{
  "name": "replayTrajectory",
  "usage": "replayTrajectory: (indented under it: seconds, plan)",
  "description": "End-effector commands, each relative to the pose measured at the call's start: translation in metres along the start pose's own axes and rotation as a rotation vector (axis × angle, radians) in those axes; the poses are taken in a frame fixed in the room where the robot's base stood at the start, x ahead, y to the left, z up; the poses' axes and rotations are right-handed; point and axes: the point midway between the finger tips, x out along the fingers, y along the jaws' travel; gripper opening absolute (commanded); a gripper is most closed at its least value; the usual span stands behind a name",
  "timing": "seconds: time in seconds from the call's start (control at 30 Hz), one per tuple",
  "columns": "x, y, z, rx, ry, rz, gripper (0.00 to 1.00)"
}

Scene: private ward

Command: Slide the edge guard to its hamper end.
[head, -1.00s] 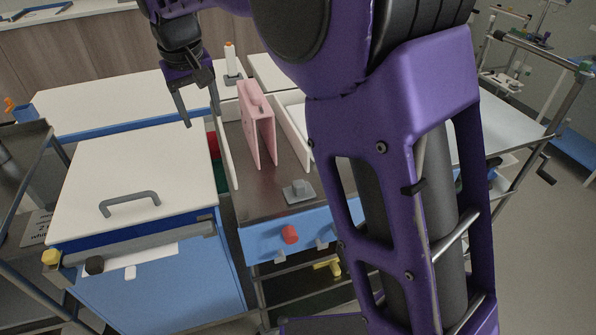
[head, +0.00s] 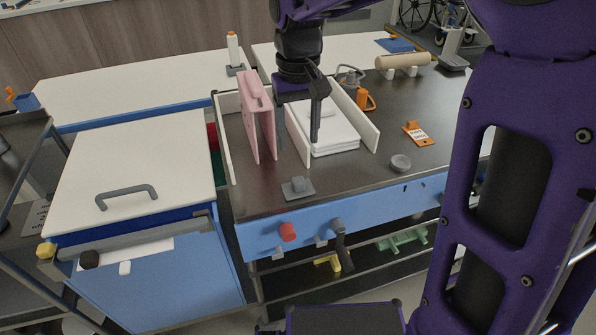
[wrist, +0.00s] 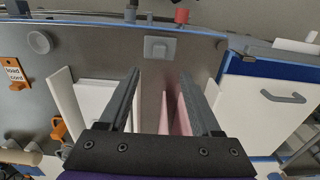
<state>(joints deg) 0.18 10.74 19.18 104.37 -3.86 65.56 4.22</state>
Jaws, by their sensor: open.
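No part is clearly marked as the edge guard, so I cannot tell for sure which it is. A pink double-panel piece (head: 257,115) stands upright between white panels on the dark worktop (head: 262,193). The blue cabinet with a white lid (head: 140,150), possibly the hamper, stands left of the worktop. My gripper (head: 300,125) is open and empty, pointing down just right of the pink piece, above the white divider (head: 298,135). In the wrist view the pink piece (wrist: 181,112) shows between the spread fingers (wrist: 163,85), toward the right one; contact cannot be told.
A grey block (head: 298,188) sits near the worktop's front edge. A red knob (head: 288,232) and a dark lever (head: 341,245) project from the blue front.

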Motion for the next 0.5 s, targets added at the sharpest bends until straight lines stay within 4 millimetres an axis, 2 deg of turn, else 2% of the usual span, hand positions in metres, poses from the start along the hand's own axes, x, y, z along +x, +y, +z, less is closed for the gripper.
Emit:
replayTrajectory:
  seconds: [0.03, 0.3, 0.5]
  plan:
    - [0.015, 0.000, 0.001, 0.000, -0.004, -0.001, 0.65]
    - [0.073, 0.000, 0.000, 0.000, -0.004, -0.001, 0.65]
    - [0.104, 0.000, 0.000, 0.000, -0.002, 0.000, 0.65]
